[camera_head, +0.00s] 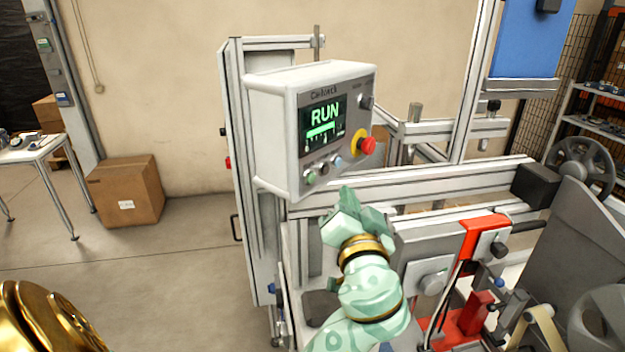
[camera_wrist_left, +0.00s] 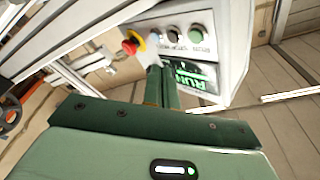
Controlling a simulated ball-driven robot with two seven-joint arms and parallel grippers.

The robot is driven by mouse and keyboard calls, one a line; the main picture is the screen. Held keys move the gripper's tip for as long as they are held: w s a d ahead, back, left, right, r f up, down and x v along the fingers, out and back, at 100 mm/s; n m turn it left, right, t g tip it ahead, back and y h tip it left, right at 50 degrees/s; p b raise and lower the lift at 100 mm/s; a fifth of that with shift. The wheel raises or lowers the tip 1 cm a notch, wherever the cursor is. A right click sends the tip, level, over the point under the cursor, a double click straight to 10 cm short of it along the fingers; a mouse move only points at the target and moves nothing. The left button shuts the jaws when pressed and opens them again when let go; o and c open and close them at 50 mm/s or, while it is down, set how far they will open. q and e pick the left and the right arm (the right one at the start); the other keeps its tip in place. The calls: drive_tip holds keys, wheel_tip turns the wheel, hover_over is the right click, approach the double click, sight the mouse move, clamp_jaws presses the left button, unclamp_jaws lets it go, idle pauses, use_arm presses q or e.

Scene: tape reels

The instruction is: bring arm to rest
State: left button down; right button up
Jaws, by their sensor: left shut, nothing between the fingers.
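My left gripper (camera_head: 346,200), at the end of a pale green arm with gold bands, points up just below and in front of the white control box (camera_head: 270,125). Its fingers are shut with nothing between them. In the left wrist view the dark green fingers (camera_wrist_left: 162,82) are together and overlap the edge of the box's screen. They look close to the panel; I cannot tell whether they touch it. The screen (camera_head: 324,119) reads RUN in green. A red stop button (camera_head: 367,146) on a yellow collar is at its lower right. My right gripper is not in view.
An aluminium-framed machine with a red bracket (camera_head: 484,236) and a grey side plate (camera_head: 575,250) fills the right side, close to my arm. A cardboard box (camera_head: 125,192) and a white table (camera_head: 35,149) stand at the left. The floor between them and the machine is clear.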

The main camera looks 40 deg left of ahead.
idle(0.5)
use_arm(q)
drive_tip(key=s+a+f+m+g+h, duration=0.2)
drive_tip(key=s+f+m+g+h, duration=0.2)
drive_tip(key=s+f, duration=0.7)
drive_tip(key=s+a+f+m+g+h, duration=0.1)
drive_tip(key=s+f+m+g+h, duration=0.25)
drive_tip(key=s+f, duration=0.8)
drive_tip(key=s+d+f+g+h+b, duration=0.15)
drive_tip(key=f+b, duration=0.55)
drive_tip(key=f, duration=1.5)
drive_tip(key=s+d+f+g+h+b, duration=0.2)
drive_tip(key=f+b, duration=0.5)
drive_tip(key=f, duration=1.6)
drive_tip(key=s+f+n+g+h+b, duration=0.1)
drive_tip(key=s+f+b, duration=0.3)
drive_tip(key=s+f, duration=0.4)
drive_tip(key=s+f+n+g+h+b, duration=0.1)
drive_tip(key=s+f+n+b, duration=0.1)
drive_tip(key=s+f+b, duration=0.3)
drive_tip(key=s+d+f, duration=0.1)
drive_tip(key=s+f, duration=0.3)
drive_tip(key=f, duration=0.6)
drive_tip(key=shift+s+g, duration=0.25)
drive_tip(key=shift+g, duration=0.05)
